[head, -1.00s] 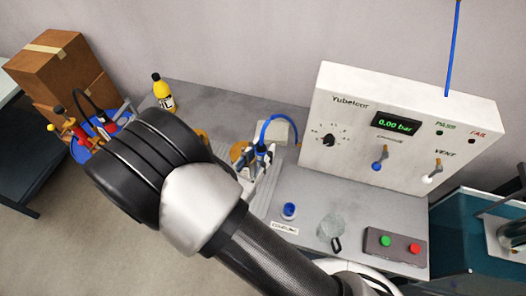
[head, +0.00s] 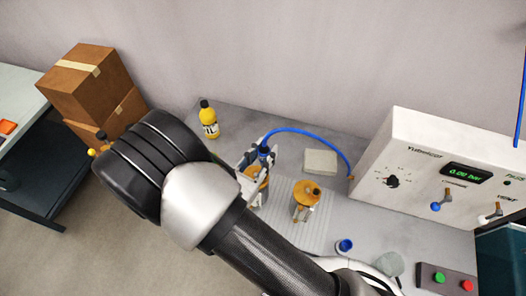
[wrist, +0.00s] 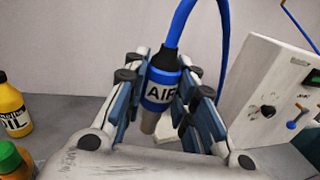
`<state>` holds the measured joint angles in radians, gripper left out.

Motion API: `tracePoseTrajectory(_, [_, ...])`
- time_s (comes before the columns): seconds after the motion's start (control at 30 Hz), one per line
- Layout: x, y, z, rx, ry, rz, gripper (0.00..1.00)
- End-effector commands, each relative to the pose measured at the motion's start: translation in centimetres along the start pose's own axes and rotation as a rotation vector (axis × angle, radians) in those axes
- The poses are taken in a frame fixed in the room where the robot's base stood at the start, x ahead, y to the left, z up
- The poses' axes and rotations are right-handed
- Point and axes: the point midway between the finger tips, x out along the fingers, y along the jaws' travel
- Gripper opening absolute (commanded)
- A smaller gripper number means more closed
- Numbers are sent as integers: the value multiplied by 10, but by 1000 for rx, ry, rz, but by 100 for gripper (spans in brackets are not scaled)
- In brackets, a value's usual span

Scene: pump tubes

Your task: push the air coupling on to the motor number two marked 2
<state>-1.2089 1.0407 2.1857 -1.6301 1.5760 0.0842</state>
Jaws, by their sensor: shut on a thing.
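My gripper (head: 262,166) is shut on the blue air coupling (wrist: 162,92), marked AIR, with a blue hose rising from its top. In the wrist view the coupling points down, slightly tilted, and its metal lower end shows between the fingers. In the head view, one orange motor (head: 255,186) is partly hidden beneath and behind my gripper. I cannot tell whether the coupling touches it. Another orange motor (head: 306,190) stands to the right on the ribbed mat (head: 285,235). No number is readable on either motor.
A yellow oil bottle (head: 208,120) stands at the back left. A pale block (head: 320,161) lies behind the right motor, near the hose. The white test panel (head: 415,165) stands at the right.

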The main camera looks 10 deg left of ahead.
Motion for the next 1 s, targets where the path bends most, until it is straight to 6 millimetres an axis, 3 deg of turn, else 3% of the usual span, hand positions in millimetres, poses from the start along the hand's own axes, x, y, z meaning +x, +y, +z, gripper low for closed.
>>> tracePoseTrajectory(0.27, [0, 0, -10, 0, 0, 0, 0])
tracePoseTrajectory(0.73, [0, 0, -52, 1, 0, 0, 0])
tracePoseTrajectory(1.0, [0, 0, -58, 1, -1, 1, 0])
